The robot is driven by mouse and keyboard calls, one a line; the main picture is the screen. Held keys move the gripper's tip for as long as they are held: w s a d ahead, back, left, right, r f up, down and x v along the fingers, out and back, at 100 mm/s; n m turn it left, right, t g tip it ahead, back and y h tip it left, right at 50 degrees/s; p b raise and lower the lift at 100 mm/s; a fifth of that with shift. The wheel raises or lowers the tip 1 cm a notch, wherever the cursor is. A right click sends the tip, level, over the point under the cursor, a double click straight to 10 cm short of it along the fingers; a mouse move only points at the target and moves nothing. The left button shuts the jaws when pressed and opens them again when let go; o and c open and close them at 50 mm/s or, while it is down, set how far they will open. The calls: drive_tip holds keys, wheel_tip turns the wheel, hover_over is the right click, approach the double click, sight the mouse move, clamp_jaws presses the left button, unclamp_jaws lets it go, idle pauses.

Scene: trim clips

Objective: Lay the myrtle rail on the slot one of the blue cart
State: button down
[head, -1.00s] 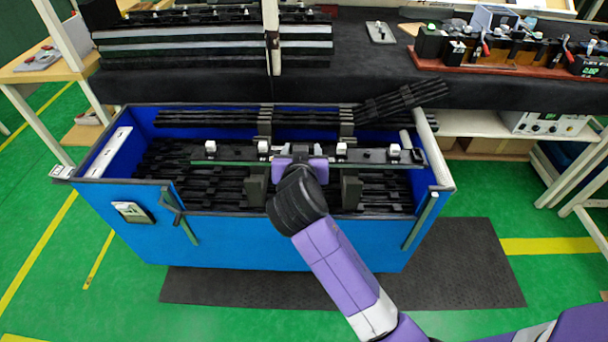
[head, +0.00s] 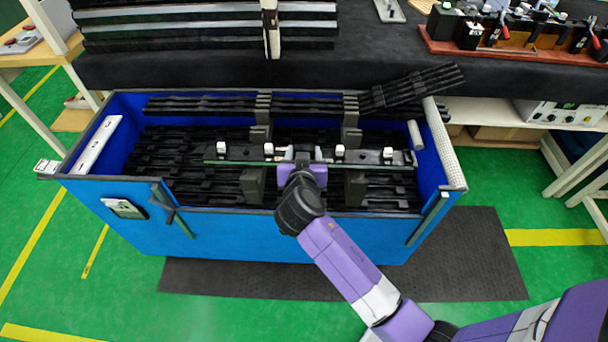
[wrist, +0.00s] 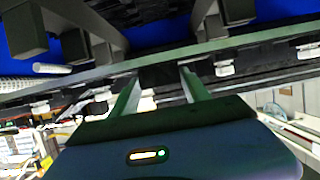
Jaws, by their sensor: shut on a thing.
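The myrtle rail (head: 235,163) is a long, thin green strip with a dark body and several white clips along it. My gripper (head: 303,160) is shut on it near its middle. The rail lies left to right over the inside of the blue cart (head: 270,237), below the rim in the picture. In the wrist view the rail (wrist: 90,76) crosses the picture at a slant, at the tips of my gripper (wrist: 160,78). Dark upright blocks (head: 254,185) stand in the cart near the rail. I cannot tell whether the rail touches them, or which is slot one.
Several black rails fill the cart floor and back. A loose black bundle (head: 412,87) sticks up at the back right corner. A black-covered table (head: 370,50) with fixtures stands behind. A dark mat (head: 480,260) and open green floor lie in front.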

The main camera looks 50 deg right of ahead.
wheel_tip(320, 180, down, 9)
drive_tip(key=shift+f+b, duration=0.2)
drive_tip(key=shift+b, duration=0.1)
drive_tip(key=shift+f, duration=0.15)
drive_tip(key=c, duration=0.5)
unclamp_jaws()
